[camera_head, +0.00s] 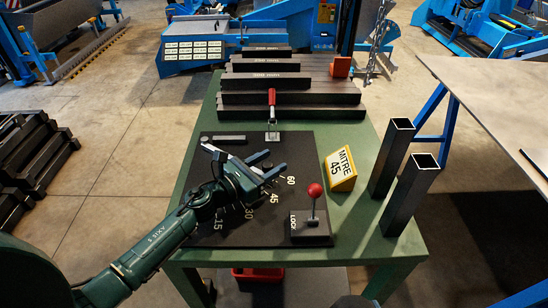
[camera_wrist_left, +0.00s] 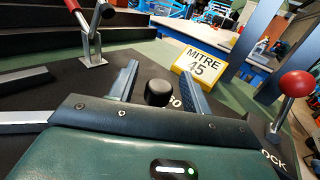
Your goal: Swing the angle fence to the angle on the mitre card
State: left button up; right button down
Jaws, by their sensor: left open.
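The yellow mitre card (camera_head: 340,168) reads MITRE 45 and stands right of the dark angle plate (camera_head: 295,147); the card also shows in the left wrist view (camera_wrist_left: 202,64). The plate's scale has white marks 15, 30, 45 and 60. A pale bar, apparently the angle fence (camera_head: 222,152), shows partly behind my left gripper (camera_head: 268,168); its angle is hard to read. In the left wrist view, a black knob (camera_wrist_left: 158,92) stands between the open fingers, apparently not gripped. A red-ball lever (camera_head: 315,192) rises from the LOCK block (camera_head: 311,229). My right gripper is not seen.
A red-handled clamp (camera_head: 271,112) stands at the plate's back edge. Dark stock bars (camera_head: 290,98) lie behind it. Two upright square tubes (camera_head: 410,195) stand on the green table (camera_head: 375,250) at the right.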

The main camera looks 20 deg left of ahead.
pick_arm(q)
jog(key=shift+x, duration=0.95)
jog(key=shift+s, duration=0.1)
jog(key=shift+c, duration=0.2)
grip_shut()
jog(key=shift+a, duration=0.1)
